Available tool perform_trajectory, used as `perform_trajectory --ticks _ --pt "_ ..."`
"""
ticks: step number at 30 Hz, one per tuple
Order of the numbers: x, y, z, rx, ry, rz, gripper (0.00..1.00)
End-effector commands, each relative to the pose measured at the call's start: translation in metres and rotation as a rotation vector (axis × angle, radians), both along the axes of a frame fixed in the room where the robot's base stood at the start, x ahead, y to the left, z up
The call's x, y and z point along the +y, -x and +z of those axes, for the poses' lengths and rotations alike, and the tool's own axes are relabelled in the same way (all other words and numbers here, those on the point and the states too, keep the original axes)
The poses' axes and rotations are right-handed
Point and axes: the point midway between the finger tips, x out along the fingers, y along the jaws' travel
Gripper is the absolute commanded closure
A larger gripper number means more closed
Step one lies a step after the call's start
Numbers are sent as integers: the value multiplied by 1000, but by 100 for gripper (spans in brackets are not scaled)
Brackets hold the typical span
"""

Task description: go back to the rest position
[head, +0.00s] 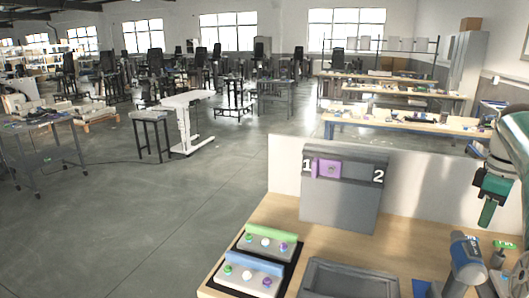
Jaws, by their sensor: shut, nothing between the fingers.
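My gripper (487,213), with green fingers, hangs at the right edge, pointing down above the right side of the wooden table (290,215). Its fingers look closed together, with nothing seen between them. It is apart from the grey box (340,208), which stands to its left near the back of the table. That box has a slot with a purple slider (327,169) at the end marked 1; the end marked 2 is bare.
Two button panels, one with a green bar (270,234) and one with a blue bar (254,262), lie front left. A grey tray (350,281) is at the front. A blue and grey tool-like object (465,255) stands below my gripper. A low white wall (425,190) runs behind.

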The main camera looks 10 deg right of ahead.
Motion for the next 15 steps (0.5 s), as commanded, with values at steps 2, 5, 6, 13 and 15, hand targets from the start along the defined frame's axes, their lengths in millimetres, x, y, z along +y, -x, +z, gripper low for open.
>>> perform_trajectory --ticks 2,5,6,13,15 --pt "25 -11 3 -3 22 -3 100" --pt "71 -26 4 -16 64 -30 100" --pt "93 -31 4 -26 82 -46 100" --pt "211 -31 -6 -136 149 -160 100" --pt "243 -24 -12 -182 153 -197 100"
